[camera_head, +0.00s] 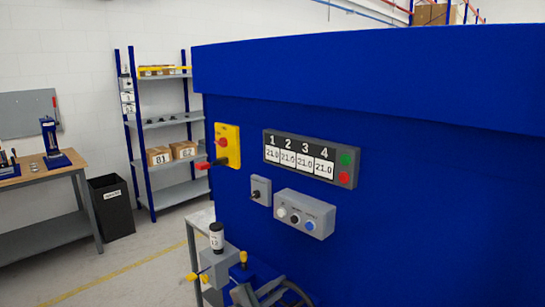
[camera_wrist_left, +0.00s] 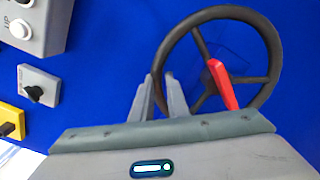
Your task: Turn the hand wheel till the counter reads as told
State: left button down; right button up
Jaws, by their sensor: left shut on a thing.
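The dark hand wheel (camera_wrist_left: 273,45) stands against the blue wall in the left wrist view, with a red part (camera_wrist_left: 222,84) along one spoke. My left gripper (camera_wrist_left: 159,76) has its two grey fingers either side of the wheel's left rim and is shut on it. In the head view the gripper (camera_head: 273,287) and part of the wheel (camera_head: 297,287) show at the bottom edge; the rest of the wheel is cut off. A display panel (camera_head: 268,138) on the blue machine shows columns 1 to 3 and one more, each seeming to read 21.0. My right gripper is not in view.
The blue machine (camera_head: 420,210) fills the right side. It carries a yellow switch box (camera_head: 230,140), a small grey switch box (camera_head: 260,185) and a button box (camera_head: 318,220). A shelf rack (camera_head: 160,123), black bin (camera_head: 112,205) and workbench (camera_head: 50,190) stand behind left.

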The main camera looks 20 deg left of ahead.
pick_arm(q)
jog(key=shift+w+a+n+t, duration=0.15)
jog(key=shift+w+a+n, duration=0.15)
jog(key=shift+a+n, duration=0.4)
jog(key=shift+w+a+n+t, duration=0.15)
jog(key=shift+w+a+n, duration=0.1)
jog(key=shift+a+n, duration=0.45)
jog(key=shift+d, duration=0.1)
jog(key=c, duration=0.9)
grip_release()
jog(key=shift+f+y, duration=0.1)
jog(key=shift+y, duration=0.2)
jog(key=shift+o, duration=0.7)
jog(key=shift+f, duration=0.1)
jog(key=shift+s+d+f, duration=0.1)
jog(key=shift+f, duration=0.1)
jog(key=shift+s, duration=0.15)
